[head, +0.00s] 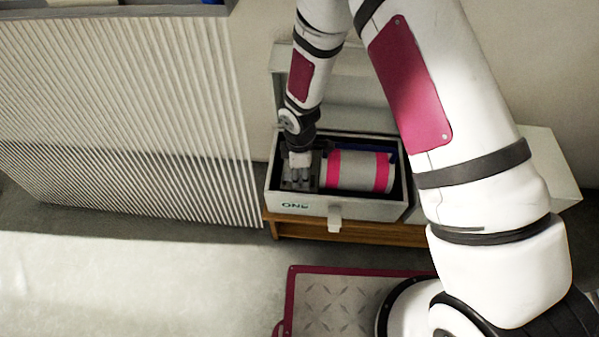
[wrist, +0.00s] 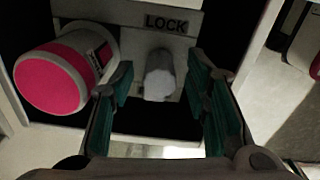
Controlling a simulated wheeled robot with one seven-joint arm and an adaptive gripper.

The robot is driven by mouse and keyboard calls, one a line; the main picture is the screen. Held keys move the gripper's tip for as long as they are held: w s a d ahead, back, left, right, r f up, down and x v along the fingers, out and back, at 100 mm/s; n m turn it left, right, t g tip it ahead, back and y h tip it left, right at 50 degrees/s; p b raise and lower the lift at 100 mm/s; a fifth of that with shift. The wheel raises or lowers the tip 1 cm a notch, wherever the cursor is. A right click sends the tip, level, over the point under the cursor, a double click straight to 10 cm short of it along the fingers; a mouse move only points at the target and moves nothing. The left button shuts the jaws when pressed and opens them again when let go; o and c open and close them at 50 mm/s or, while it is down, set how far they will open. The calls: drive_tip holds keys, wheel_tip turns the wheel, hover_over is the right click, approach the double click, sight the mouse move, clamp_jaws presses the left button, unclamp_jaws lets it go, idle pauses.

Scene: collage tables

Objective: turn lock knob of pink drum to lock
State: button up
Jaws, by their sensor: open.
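The pink drum (head: 355,171), pale with pink bands, lies on its side in an open white box in the head view. In the wrist view its pink end (wrist: 50,82) is at the left. A pale lock knob (wrist: 159,84) sticks out below a plate marked LOCK (wrist: 166,23). My gripper (head: 299,178) reaches down into the left part of the box, beside the drum. In the wrist view its green-padded fingers (wrist: 158,78) are open, one on each side of the knob. I cannot tell whether they touch it. The knob's turn angle is unclear.
The white box (head: 300,208) has a raised lid behind and a latch (head: 334,219) in front, and stands on a wooden base (head: 375,234). A ribbed white panel (head: 125,110) stands close on the left. The floor in front at left is clear.

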clamp_jaws()
drive_tip(key=shift+m, duration=0.4)
drive_tip(key=m, duration=0.3)
drive_tip(key=shift+m, duration=0.4)
drive_tip(key=m, duration=0.9)
drive_tip(key=shift+m+p, duration=0.5)
drive_tip(key=shift+m, duration=1.7)
